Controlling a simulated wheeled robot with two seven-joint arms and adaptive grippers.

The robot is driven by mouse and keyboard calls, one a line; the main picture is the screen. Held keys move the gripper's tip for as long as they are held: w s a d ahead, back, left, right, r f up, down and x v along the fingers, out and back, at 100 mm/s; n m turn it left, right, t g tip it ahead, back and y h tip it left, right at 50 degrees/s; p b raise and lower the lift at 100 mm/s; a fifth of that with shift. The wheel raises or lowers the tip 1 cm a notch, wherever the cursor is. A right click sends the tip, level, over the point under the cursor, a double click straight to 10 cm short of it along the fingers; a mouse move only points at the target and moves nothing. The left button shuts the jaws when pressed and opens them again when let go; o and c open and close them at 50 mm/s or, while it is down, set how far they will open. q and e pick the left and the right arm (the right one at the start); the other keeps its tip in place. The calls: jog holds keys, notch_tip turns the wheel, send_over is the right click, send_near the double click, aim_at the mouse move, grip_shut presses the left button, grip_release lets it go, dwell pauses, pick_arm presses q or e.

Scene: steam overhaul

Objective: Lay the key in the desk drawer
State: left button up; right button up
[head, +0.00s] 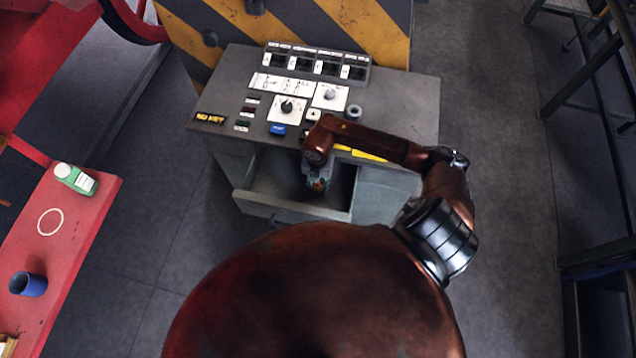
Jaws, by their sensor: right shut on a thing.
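The desk drawer (283,202) stands pulled open at the front of the grey desk, below its control panel. My right arm reaches across the desk front, and my right gripper (318,187) points down into the open drawer space. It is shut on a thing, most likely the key. The key itself is hidden or too small to make out, and I cannot tell whether it touches the drawer floor. My left gripper is not in view.
A striped yellow-black panel (355,30) stands behind. At left, a red bench (75,225) holds a green-white bottle (75,179) and a blue cup (28,284). Dark racks stand right.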

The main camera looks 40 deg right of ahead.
jog(key=shift+f, duration=0.1)
jog(key=o, duration=1.2)
notch_tip(320, 180, up, 12)
